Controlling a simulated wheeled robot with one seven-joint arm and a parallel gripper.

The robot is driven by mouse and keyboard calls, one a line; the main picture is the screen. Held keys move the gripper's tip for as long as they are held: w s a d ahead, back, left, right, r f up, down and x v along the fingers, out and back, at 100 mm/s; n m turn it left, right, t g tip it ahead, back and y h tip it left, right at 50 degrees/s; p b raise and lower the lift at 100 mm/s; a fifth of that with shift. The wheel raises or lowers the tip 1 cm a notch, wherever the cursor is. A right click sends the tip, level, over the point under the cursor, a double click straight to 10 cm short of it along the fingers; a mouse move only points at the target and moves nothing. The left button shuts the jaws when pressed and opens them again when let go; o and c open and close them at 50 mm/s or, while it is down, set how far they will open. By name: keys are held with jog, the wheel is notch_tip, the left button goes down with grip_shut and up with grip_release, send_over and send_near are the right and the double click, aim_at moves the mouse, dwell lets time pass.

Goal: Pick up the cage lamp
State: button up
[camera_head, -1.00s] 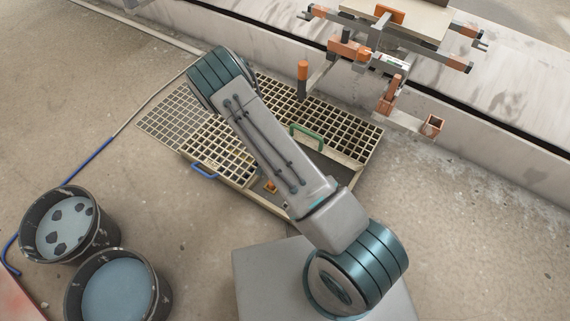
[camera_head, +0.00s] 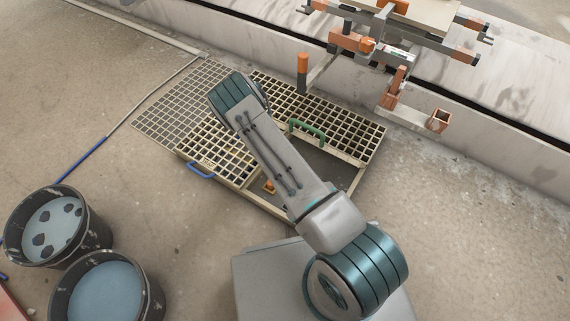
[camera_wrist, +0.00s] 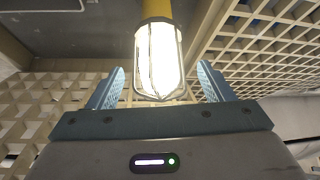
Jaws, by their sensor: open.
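The cage lamp (camera_wrist: 158,55) shows in the wrist view as a bright white bulb in a wire cage with a yellow handle at the top of the picture. My gripper (camera_wrist: 162,82) is open, with one blue finger on each side of the lamp's caged end. Gaps show between the fingers and the cage, so the lamp is not clamped. In the head view I cannot make out the lamp or my gripper; my arm covers that part of the grating.
Floor gratings (camera_head: 345,130) lie around an open pit with a green handle (camera_head: 307,131) and a blue handle (camera_head: 200,171) nearby. A small orange item (camera_head: 269,187) sits in the pit. Two buckets (camera_head: 107,290) stand at left. A rack with orange parts (camera_head: 395,60) stands at the back.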

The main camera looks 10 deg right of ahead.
jog(key=shift+b+x, duration=0.35)
jog(key=shift+x, duration=0.9)
jog(key=shift+r, duration=0.1)
grip_shut()
